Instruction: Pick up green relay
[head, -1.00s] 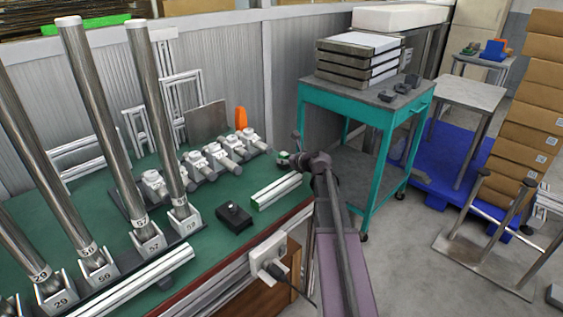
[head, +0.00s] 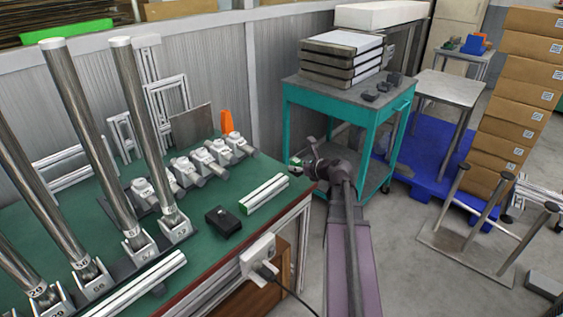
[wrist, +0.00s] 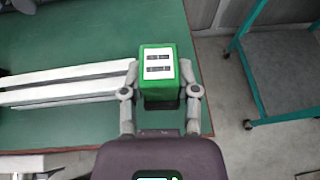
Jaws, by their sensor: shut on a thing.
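The green relay (wrist: 159,73) is a small green block with a pale label on its top face, seen in the wrist view. My gripper (wrist: 161,95) is shut on it, with one finger on each side. In the wrist view the relay appears over the green bench top near its right edge; whether it touches the bench I cannot tell. In the head view my gripper (head: 303,165) is at the right end of the bench, and the relay (head: 296,168) is a small green patch, mostly hidden by the gripper.
White aluminium profiles (head: 264,193) lie on the green bench (head: 200,205) left of my gripper. A black box (head: 223,221) and grey clamps (head: 205,160) are further left. A teal cart (head: 345,112) with stacked plates stands behind my arm.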

